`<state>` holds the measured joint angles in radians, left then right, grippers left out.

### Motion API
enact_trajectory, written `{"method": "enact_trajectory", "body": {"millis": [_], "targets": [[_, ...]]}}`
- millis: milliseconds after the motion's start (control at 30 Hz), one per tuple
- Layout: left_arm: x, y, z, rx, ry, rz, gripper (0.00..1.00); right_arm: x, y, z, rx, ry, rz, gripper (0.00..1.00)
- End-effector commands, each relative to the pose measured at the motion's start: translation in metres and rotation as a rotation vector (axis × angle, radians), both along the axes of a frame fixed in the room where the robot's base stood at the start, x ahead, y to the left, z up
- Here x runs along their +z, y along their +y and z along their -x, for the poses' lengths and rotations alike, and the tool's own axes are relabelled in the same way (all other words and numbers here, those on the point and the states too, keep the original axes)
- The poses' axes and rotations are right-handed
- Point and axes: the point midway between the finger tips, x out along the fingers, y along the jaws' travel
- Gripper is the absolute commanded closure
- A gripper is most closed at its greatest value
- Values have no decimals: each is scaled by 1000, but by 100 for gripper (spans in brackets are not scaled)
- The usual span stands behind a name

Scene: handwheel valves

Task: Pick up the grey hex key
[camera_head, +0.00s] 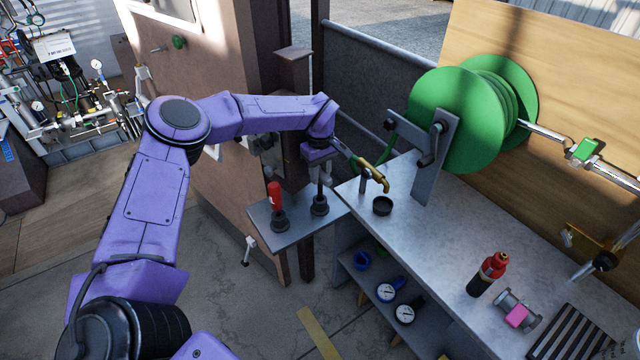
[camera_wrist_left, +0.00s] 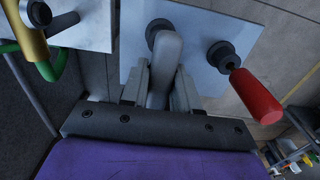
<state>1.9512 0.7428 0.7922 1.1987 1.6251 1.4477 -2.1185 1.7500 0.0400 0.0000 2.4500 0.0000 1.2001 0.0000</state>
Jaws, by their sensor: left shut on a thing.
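The grey hex key's thick grey handle (camera_wrist_left: 165,62) lies between the two fingers of my left gripper (camera_wrist_left: 160,82) in the left wrist view. The fingers are shut on it. In the head view my left gripper (camera_head: 320,178) points down over the small side table, and a dark shaft (camera_head: 320,193) runs below it into a round black holder (camera_head: 319,207). The shaft looks upright. The gripper hides most of the handle in the head view. I cannot tell whether the key is raised in its holder. My right gripper is not in view.
A red-handled tool (camera_head: 274,196) stands in a second black holder (camera_head: 279,222) to the left on the small table (camera_head: 296,236).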

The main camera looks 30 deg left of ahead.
Motion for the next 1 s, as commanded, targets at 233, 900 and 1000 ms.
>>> {"method": "enact_trajectory", "body": {"millis": [233,900,1000], "targets": [[68,0,-1,1,-7,0,100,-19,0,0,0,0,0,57],[233,0,0,1,0,-1,100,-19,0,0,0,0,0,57],[238,0,0,0,0,0,100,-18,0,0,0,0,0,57]]}}
